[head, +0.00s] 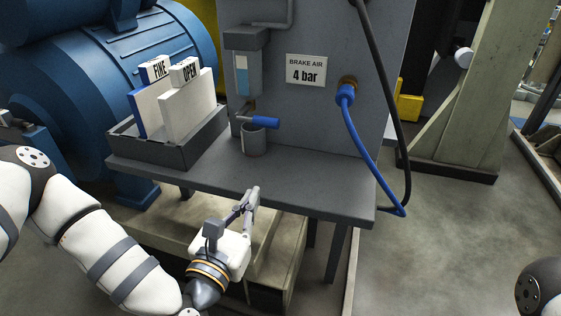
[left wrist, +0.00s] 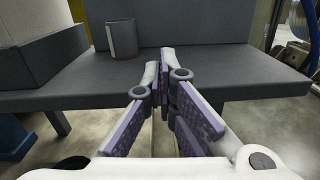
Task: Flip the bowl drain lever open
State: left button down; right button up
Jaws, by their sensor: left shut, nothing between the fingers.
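The bowl drain lever (head: 265,122) has a blue handle that points right, roughly level, under the clear filter bowl (head: 242,80) on the grey panel. A small grey cup (head: 254,142) stands on the shelf just below the lever. My left gripper (head: 253,192) is shut and empty at the shelf's front edge, below and in front of the cup and lever, apart from both. In the left wrist view its fingers (left wrist: 167,58) are together, and the cup (left wrist: 122,38) stands beyond them to the left. The lever is out of the left wrist view. My right gripper is not in view.
A grey shelf (head: 310,190) runs along the panel. A dark tray (head: 180,152) with cards marked FINE and OPEN stands at its left. A blue hose (head: 362,150) and a black cable hang at the right. The shelf right of the cup is clear.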

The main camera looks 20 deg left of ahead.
pick_arm(q)
jog(key=shift+w+a+r+n, duration=0.15)
jog(key=shift+a+r+n, duration=0.2)
jog(key=shift+r+n, duration=0.1)
jog(key=w, duration=1)
jog(key=shift+d+r, duration=0.25)
jog(key=shift+r, duration=0.05)
jog(key=shift+w+r+p, duration=0.2)
jog(key=shift+r+p, duration=0.35)
jog(key=shift+r, duration=0.45)
jog(key=shift+w+r+p, duration=0.2)
jog(key=shift+r+p, duration=0.35)
jog(key=shift+r, duration=0.4)
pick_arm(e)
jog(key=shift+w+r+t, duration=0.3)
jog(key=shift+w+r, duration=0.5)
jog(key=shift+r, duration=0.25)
pick_arm(q)
jog(key=shift+d, duration=0.1)
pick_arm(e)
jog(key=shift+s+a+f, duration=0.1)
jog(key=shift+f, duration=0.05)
pick_arm(q)
jog(key=shift+n, duration=0.25)
jog(key=shift+r+b, duration=0.15)
jog(key=shift+b, duration=0.2)
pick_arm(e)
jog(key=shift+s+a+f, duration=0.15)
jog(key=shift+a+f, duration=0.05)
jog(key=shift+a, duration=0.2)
